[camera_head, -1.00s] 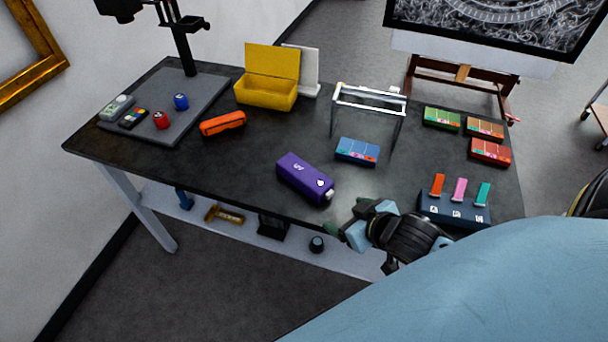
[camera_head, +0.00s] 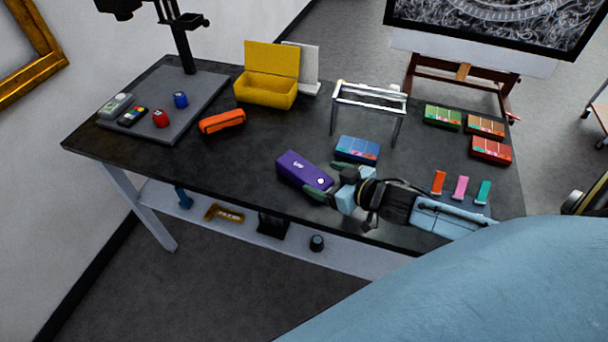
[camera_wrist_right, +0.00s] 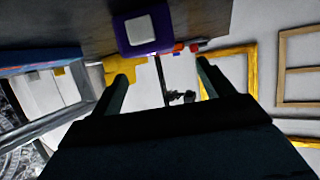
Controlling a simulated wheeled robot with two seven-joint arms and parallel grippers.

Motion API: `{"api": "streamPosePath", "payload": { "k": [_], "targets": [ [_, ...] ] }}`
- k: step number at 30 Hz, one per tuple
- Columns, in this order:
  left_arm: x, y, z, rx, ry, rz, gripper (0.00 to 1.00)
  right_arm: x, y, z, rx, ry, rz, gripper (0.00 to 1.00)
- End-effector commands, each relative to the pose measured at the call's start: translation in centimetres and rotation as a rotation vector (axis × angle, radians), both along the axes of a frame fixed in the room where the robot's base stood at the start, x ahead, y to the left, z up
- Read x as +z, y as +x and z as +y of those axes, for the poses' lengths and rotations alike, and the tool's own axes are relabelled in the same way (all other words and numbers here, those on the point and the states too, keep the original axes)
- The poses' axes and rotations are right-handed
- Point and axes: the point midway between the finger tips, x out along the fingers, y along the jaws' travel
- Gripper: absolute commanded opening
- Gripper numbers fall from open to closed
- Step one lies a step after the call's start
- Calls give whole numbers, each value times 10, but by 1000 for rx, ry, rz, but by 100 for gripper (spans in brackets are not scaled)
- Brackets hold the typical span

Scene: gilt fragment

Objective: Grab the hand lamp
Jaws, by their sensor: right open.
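The hand lamp, a purple box-shaped body with a white mark on it (camera_head: 300,170), lies on the dark table near its front edge. In the right wrist view its pale square end (camera_wrist_right: 142,28) faces the camera, above the line between the fingers. My right gripper (camera_head: 328,182) is open at the lamp's right end, with its fingertips close to that end. Its two fingers stand apart in the wrist view (camera_wrist_right: 162,82), with nothing held between them. I cannot tell whether they touch the lamp. My left gripper is not in view.
A blue box (camera_head: 358,149) lies just behind my right gripper. A metal frame stand (camera_head: 368,97) stands further back. An orange case (camera_head: 222,122) and a yellow open box (camera_head: 268,92) are to the left. A rack with coloured tabs (camera_head: 461,187) is on the right, partly behind my arm.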

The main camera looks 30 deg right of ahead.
Motion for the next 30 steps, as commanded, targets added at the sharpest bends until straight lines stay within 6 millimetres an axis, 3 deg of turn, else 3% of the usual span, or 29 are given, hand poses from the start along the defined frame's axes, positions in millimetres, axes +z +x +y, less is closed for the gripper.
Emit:
{"api": "streamPosePath", "payload": {
  "k": [8,19,28,30],
  "targets": [
    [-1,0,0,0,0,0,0,-6,15,3,-1,-1,-1,80],
    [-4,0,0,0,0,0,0,-24,53,9,-1,-1,0,80],
    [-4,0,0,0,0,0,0,-26,56,10,-1,-1,2,80],
    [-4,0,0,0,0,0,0,-26,56,10,-1,-1,2,73]
  ]
}}
